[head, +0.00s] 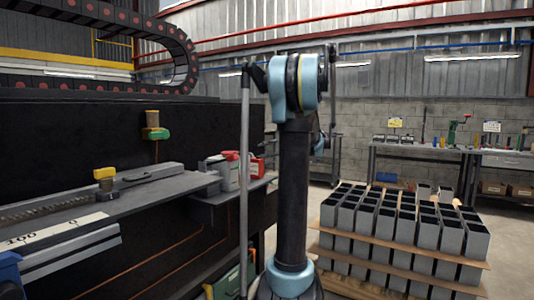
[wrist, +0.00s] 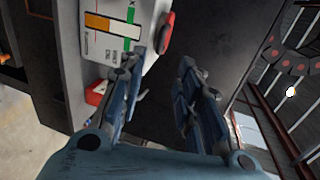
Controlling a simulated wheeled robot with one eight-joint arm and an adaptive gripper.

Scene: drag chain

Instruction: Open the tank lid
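In the wrist view, my gripper (wrist: 162,65) is open, with its two blue-grey fingers apart and nothing between them. A white-grey box, perhaps the tank (wrist: 140,15), is just beyond the left finger, with a label striped orange, green and white. A round red part (wrist: 166,33), possibly its lid, sticks out from its right side, just beyond the gap between the fingertips; I see no contact. In the head view, grey containers with red parts (head: 231,157) stand on a dark shelf left of my arm. I cannot make out my gripper in the head view.
A dark machine body (head: 80,140) with a grey rail (head: 160,193) fills the left, under a black drag chain (head: 150,30). A stack of grey square tubes (head: 400,225) stands right of my arm. A workbench (head: 450,152) is at the back wall. Some floor between is clear.

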